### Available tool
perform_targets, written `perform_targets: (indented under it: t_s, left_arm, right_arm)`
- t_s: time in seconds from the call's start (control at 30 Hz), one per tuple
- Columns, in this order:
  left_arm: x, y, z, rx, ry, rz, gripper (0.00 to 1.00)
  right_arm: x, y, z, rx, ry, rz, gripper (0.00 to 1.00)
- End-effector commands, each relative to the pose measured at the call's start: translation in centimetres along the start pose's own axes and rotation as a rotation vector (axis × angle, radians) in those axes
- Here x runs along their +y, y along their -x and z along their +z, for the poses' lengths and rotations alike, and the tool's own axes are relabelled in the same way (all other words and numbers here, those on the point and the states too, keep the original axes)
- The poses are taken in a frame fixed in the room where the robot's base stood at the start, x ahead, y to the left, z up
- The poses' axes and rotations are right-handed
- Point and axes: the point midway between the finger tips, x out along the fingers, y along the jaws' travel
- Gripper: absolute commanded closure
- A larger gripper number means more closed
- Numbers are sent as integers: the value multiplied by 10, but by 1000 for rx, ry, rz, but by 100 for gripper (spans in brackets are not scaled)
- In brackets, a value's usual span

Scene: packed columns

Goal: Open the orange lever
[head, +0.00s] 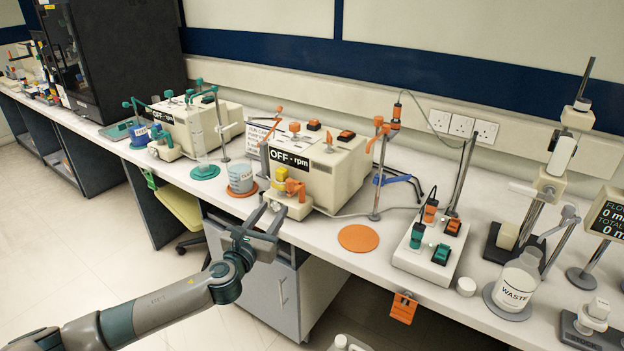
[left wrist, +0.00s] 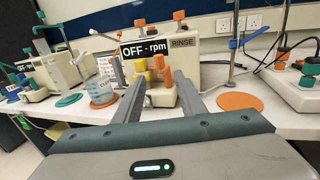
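The orange lever (head: 296,188) is on the front of a cream pump box marked "OFF - rpm" (head: 318,176), beside a yellow part (head: 279,178). In the left wrist view the orange lever (left wrist: 169,76) shows between my finger tips, further off than they are. My left gripper (head: 274,212) is open and empty, in front of and a little below the lever at the bench's front edge. I see no contact with the lever. My right gripper is in neither view.
A beaker (head: 240,178) stands on an orange disc left of the pump. A second pump with teal parts (head: 190,125) is further left. An orange disc (head: 358,238) lies to the right, near a switch box (head: 430,250) and a metal stand (head: 378,180).

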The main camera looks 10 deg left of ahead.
Motion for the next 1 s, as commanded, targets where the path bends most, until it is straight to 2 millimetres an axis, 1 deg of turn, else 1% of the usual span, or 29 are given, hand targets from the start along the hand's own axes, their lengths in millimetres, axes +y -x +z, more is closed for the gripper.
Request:
perform_targets:
  t_s: [0.27, 0.47, 0.67, 0.8, 1.0]
  left_arm:
    - [0, -1, 0, 1, 4, 0, 63]
    - [0, -11, 0, 1, 5, 0, 63]
    - [-1, -34, 0, 1, 5, 0, 63]
    - [-1, -57, 0, 1, 6, 0, 63]
    - [-1, -90, 0, 2, 6, 1, 63]
  right_arm:
    - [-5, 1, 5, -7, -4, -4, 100]
    - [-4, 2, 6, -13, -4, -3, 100]
    - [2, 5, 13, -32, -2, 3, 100]
    - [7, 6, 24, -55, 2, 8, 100]
    - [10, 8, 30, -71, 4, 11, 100]
